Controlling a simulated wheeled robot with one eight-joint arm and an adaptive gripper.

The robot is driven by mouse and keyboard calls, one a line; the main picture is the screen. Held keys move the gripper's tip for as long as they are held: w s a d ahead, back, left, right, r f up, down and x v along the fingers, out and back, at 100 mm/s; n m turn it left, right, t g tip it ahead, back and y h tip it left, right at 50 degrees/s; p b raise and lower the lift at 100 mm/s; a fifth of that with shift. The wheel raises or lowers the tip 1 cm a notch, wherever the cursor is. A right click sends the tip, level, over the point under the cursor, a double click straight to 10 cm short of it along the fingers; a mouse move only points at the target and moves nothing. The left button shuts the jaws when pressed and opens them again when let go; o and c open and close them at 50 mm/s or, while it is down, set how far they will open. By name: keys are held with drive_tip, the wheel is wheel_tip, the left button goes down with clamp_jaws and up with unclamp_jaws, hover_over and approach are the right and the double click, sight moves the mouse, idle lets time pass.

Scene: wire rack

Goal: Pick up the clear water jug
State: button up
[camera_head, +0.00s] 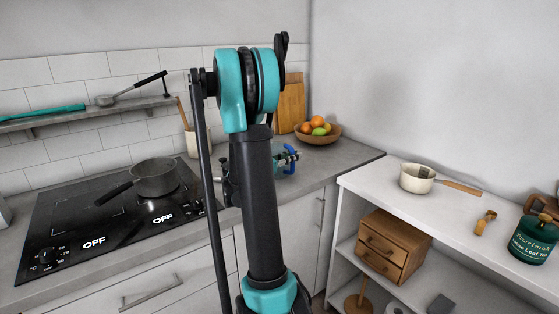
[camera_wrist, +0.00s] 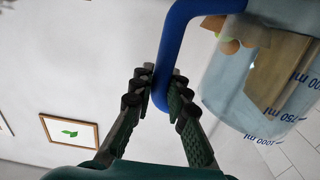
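The clear water jug (camera_wrist: 226,88) is at the right of the wrist view, see-through, with blue millilitre marks. Its blue handle (camera_wrist: 171,60) runs down between the two finger pads of my gripper (camera_wrist: 164,92). The pads sit close against both sides of the handle, so my gripper looks shut on it. In the head view, my arm hides most of the jug and gripper; a bit of blue (camera_head: 287,158) shows right of the arm, over the counter. Whether the jug touches the counter cannot be told.
A fruit bowl (camera_head: 318,136) and a wooden board (camera_head: 291,104) stand at the counter's back corner. A pot (camera_head: 155,178) sits on the black cooktop (camera_head: 62,218) at left. A white shelf unit (camera_head: 385,187) at right holds a saucepan (camera_head: 416,179) and a green tin (camera_head: 533,240).

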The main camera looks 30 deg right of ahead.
drive_tip(key=shift+r, duration=0.25)
clamp_jaws()
wheel_tip(320, 180, up, 19)
drive_tip(key=shift+r, duration=0.15)
idle(1.6)
drive_tip(key=shift+r, duration=0.15)
idle(0.6)
